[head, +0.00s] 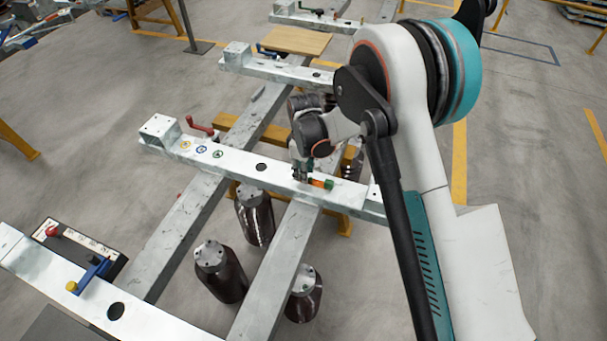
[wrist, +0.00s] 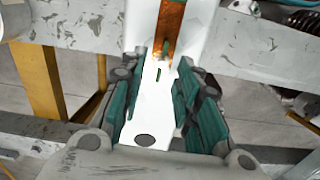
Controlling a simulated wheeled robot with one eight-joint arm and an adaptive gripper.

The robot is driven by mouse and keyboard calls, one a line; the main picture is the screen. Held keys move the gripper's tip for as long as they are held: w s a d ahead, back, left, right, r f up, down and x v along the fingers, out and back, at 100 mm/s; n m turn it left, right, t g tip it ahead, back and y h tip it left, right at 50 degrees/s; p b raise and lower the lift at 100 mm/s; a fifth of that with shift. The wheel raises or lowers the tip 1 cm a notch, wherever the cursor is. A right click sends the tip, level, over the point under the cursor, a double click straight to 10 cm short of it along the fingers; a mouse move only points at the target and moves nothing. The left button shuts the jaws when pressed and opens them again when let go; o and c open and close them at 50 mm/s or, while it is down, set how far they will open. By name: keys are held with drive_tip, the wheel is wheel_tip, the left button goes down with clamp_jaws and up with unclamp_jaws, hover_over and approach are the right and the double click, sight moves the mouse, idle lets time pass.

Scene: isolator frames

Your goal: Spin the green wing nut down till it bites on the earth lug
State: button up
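A small green piece (head: 329,185), which looks like the green wing nut, sits at the end of an orange-copper strip (head: 316,183) on the middle grey crossbeam (head: 262,176); its shape is too small to make out. The copper strip, which may be the earth lug, also shows at the top of the wrist view (wrist: 168,28). My gripper (head: 300,174) is low over the beam, just left of the strip. In the wrist view my gripper's teal finger pads (wrist: 158,98) stand apart on either side of a bright white plate. A small dark green mark shows between them. I see nothing clamped.
A red crank handle (head: 200,127) stands on the crossbeam's left part, near coloured round marks. A blue handle (head: 92,273) and a control box (head: 75,245) are at lower left. Dark cylinders (head: 220,272) stand under the rails. A wooden board (head: 295,40) lies behind.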

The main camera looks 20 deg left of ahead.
drive_tip(key=shift+f, duration=0.6)
clamp_jaws()
drive_tip(key=shift+m, duration=0.4)
